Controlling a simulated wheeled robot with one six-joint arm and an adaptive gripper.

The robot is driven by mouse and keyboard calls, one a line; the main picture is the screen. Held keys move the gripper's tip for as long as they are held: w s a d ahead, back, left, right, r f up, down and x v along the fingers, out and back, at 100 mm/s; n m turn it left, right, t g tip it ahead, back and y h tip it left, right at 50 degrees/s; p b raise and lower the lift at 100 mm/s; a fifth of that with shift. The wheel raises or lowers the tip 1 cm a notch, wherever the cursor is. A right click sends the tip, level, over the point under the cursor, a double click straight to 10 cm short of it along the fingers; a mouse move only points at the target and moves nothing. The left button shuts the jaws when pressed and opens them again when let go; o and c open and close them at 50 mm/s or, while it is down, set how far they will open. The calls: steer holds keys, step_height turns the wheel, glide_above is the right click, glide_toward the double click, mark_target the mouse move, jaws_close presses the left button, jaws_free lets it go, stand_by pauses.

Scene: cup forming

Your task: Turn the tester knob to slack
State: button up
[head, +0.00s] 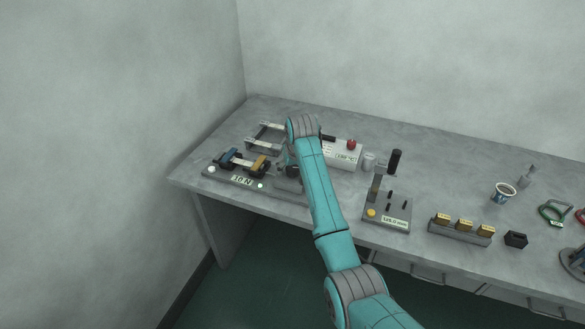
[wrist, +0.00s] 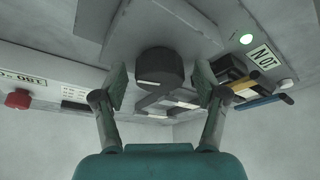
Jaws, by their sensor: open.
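My gripper (wrist: 161,84) is open, with one finger on each side of the knob. A gap seems to show on both sides; I cannot tell whether either finger touches.
A white box with a red button (head: 351,143) stands close behind my arm; its red button shows in the wrist view (wrist: 18,98). A grey frame (head: 264,137) lies behind the tester. A gauge stand (head: 388,214) is to the right.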

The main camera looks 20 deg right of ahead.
steer(key=shift+c, duration=0.2)
steer(key=c, duration=1.1)
steer(key=n+y, duration=0.1)
steer(key=n, duration=0.2)
steer(key=shift+n+y, duration=0.3)
steer(key=shift+n, duration=0.1)
steer(key=n+g+y, duration=0.1)
steer(key=n, duration=0.2)
steer(key=shift+n, duration=0.3)
steer(key=n+g+y, duration=0.1)
steer(key=n, duration=0.2)
steer(key=shift+n, duration=0.3)
steer(key=shift+n+g+y, duration=0.4)
steer(key=shift+n+g, duration=0.2)
steer(key=shift+n, duration=1.3)
